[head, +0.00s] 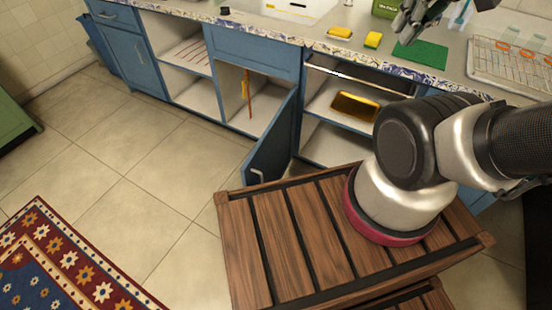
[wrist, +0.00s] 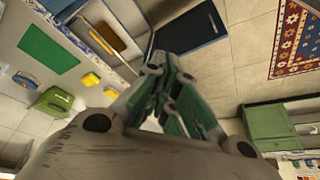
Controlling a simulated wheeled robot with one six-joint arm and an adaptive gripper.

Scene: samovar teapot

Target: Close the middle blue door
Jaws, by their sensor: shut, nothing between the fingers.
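The middle blue door (head: 274,140) stands open in the head view. It juts out from the cabinet front toward the wooden slatted top, with a pale handle (head: 257,175) low on its face. It also shows as a dark blue panel in the wrist view (wrist: 190,30). The compartment (head: 238,105) to its left is exposed. My gripper (head: 401,28) is above the counter at the upper right of the head view, apart from the door. In the wrist view its fingers (wrist: 165,65) come together with nothing between them.
The wooden slatted top (head: 290,235) is close in front of the door. An orange-handled item (head: 247,90) hangs in the open compartment. A yellow tray (head: 355,106) sits on a shelf. Yellow sponges (head: 373,40) and a green mat (head: 420,52) lie on the counter.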

